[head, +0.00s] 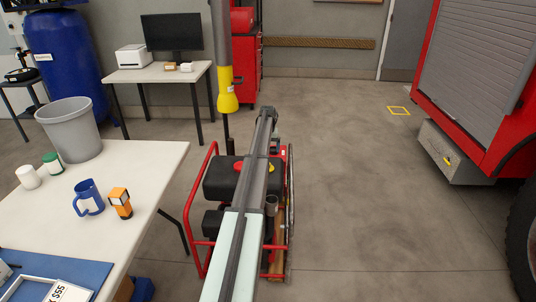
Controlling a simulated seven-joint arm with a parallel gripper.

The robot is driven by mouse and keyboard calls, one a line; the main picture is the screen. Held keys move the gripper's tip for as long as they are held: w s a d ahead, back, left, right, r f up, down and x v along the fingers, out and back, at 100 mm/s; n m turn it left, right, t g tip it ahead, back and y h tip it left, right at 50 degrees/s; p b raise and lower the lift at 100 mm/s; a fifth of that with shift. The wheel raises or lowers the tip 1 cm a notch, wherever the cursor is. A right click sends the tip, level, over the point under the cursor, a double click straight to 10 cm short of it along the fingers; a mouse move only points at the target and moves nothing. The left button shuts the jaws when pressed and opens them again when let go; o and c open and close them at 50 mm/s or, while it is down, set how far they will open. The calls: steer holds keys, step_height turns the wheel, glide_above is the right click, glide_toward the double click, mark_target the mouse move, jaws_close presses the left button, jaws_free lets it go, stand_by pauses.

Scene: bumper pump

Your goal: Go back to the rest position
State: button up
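No gripper fingers can be made out in the head view, so I cannot see whether my gripper holds anything. A long pale and dark grey beam, which seems to be part of my own body, runs up the middle from the bottom edge and ends in a dark grey tip. It crosses in front of a red-framed pump (214,178) on the floor and hides part of it. The pump has a black upper body with red and yellow parts. A grey pole with a yellow lower section (228,90) hangs upright just left of the beam's tip.
A white table (138,165) at left carries a grey bin (70,128), blue mug (88,198), orange-black item (120,203) and two small containers. A desk (158,73) and red cabinet (246,68) stand behind. A red vehicle (478,62) is at right. Floor right of the pump is clear.

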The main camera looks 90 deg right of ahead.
steer(key=shift+r, duration=0.4)
stand_by(0.3)
